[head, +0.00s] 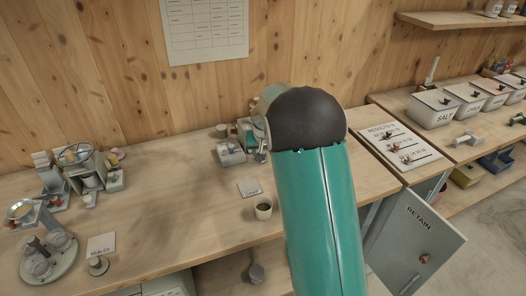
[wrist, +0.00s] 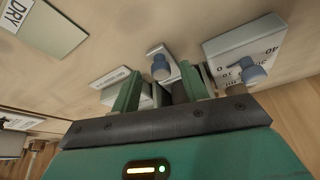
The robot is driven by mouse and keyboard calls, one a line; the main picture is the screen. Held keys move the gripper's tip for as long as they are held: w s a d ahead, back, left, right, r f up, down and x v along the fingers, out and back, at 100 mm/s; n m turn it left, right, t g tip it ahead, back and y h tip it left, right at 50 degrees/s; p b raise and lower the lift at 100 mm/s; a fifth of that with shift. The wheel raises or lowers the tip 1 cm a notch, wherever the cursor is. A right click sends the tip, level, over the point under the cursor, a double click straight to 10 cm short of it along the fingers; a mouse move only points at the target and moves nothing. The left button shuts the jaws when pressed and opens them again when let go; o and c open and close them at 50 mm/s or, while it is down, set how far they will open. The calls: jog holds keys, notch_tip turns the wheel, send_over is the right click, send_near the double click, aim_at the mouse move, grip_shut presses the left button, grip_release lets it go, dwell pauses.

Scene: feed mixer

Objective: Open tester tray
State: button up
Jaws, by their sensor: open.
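In the wrist view, my gripper (wrist: 160,76) is open, with its two green fingers apart. A grey part with a blue knob (wrist: 160,66) shows between and just beyond the fingertips; it may be the tester tray, and I cannot tell whether the fingers touch it. A pale box with a dial scale and another blue knob (wrist: 250,68) stands to the right. In the head view, a small grey device (head: 230,152) on the bench, partly behind my green arm, may be the tester.
A cup (head: 264,208) and a card (head: 249,187) lie near the device. A card marked DRY (wrist: 42,25) is in the wrist view. Lab apparatus (head: 88,168) stands at left. A cabinet door marked RETAIN (head: 418,245) hangs open at right. The bench middle is mostly clear.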

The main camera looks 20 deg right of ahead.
jog(key=shift+w+f, duration=0.1)
jog(key=shift+f, duration=0.05)
jog(key=shift+c, duration=0.4)
grip_shut()
